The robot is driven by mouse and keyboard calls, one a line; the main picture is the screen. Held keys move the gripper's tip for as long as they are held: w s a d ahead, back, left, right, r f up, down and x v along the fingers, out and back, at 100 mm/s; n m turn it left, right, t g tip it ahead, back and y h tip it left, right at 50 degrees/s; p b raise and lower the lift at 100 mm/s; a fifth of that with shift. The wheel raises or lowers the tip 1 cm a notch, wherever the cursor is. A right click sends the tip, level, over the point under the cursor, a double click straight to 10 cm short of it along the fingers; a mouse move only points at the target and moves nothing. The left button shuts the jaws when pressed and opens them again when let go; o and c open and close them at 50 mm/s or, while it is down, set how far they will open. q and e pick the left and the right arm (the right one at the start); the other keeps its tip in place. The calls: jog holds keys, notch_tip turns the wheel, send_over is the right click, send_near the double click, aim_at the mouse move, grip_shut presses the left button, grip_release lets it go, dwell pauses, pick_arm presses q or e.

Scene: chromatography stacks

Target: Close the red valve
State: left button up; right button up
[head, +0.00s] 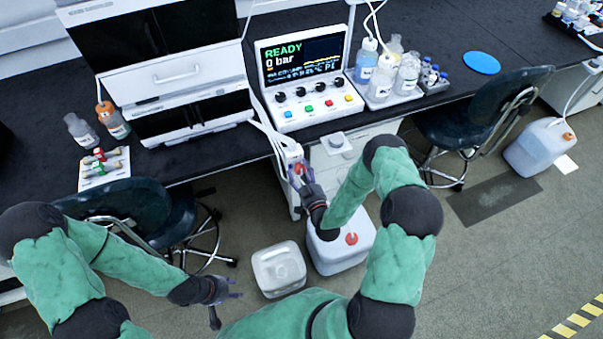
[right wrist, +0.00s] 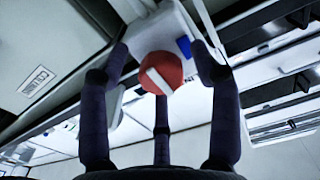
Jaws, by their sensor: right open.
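The red valve (right wrist: 161,73) is a round red knob with a white bar across its face, tilted in the right wrist view. It sits on a white housing (right wrist: 160,32), which also shows at the bench's front edge in the head view (head: 292,153). My right gripper (head: 301,174) is at the knob, mostly covering it in the head view. In the right wrist view its fingers (right wrist: 160,70) stand apart around the knob; I cannot tell whether any touches it. My left gripper (head: 228,304) is open and empty, low above the floor at lower left.
A white plate with small red and green valves (head: 103,168) is on the bench at left. The control panel (head: 304,77) reads READY, 0 bar. Chairs (head: 128,208) (head: 480,110) stand either side. Containers (head: 279,270) (head: 340,250) stand on the floor below my right gripper.

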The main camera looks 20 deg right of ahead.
jog(key=c, duration=1.1)
jog(key=shift+m, duration=0.4)
jog(key=m, duration=0.3)
jog(key=shift+s+a+f+m, duration=0.1)
jog(key=shift+f+m, duration=0.05)
jog(key=shift+m, duration=0.15)
jog(key=m+b, duration=0.1)
jog(key=m, duration=0.3)
jog(key=shift+a+m, duration=0.1)
jog(key=shift+m, duration=0.2)
jog(key=m, duration=0.4)
jog(key=shift+a+m, duration=0.15)
jog(key=shift+m, duration=2.35)
